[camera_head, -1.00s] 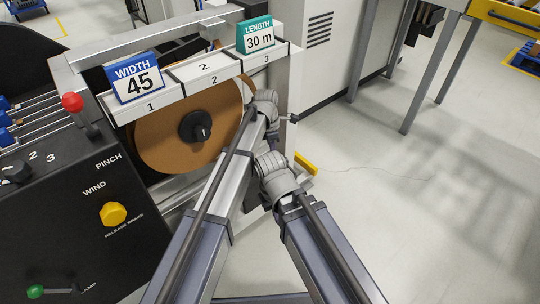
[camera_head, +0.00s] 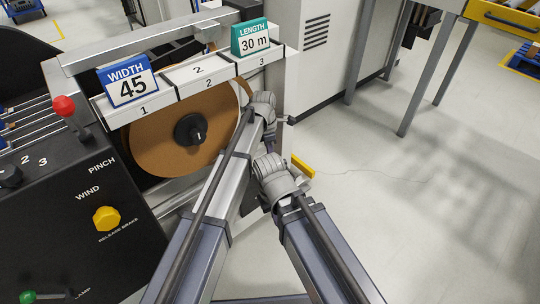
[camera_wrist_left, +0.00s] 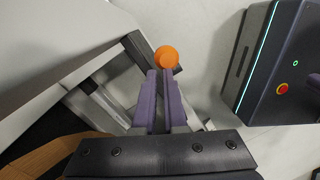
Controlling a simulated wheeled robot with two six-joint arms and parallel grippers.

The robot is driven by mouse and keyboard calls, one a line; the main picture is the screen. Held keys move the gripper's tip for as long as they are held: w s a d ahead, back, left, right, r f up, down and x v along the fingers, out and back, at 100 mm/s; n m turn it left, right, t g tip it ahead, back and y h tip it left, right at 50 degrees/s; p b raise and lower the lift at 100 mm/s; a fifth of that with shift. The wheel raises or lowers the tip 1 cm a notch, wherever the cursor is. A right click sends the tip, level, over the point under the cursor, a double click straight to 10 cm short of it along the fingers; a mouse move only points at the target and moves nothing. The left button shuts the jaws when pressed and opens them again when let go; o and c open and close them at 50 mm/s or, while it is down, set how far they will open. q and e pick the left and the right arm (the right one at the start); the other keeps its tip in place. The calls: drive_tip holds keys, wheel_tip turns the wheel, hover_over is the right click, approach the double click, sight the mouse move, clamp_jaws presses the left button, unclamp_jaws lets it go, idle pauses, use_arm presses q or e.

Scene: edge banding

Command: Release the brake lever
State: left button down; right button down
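A black control panel (camera_head: 55,215) fills the lower left of the head view. It carries a yellow knob (camera_head: 106,219) labelled RELEASE BRAKE. In the left wrist view an orange ball-shaped knob (camera_wrist_left: 166,57) shows just beyond the fingertips of my left gripper (camera_wrist_left: 160,74). The two purple fingers lie close together with a narrow gap. I cannot tell whether they touch the knob or hold a stem below it. In the head view my left arm reaches towards the brown roll; its gripper is hidden behind the wrist. My right gripper does not show.
A brown edge-band roll (camera_head: 170,148) stands behind the WIDTH 45 sign (camera_head: 127,82) and LENGTH 30 m sign (camera_head: 251,38). A red-knobbed lever (camera_head: 64,106) rises at the left. A grey cabinet (camera_head: 330,60) stands behind. The floor (camera_head: 440,210) at right is clear.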

use_arm(q)
wheel_tip(320, 180, up, 8)
drive_tip(key=p, duration=0.7)
drive_tip(key=shift+w+a+f+p, duration=0.15)
drive_tip(key=shift+w+a+p, duration=0.05)
drive_tip(key=shift+a+p, duration=0.2)
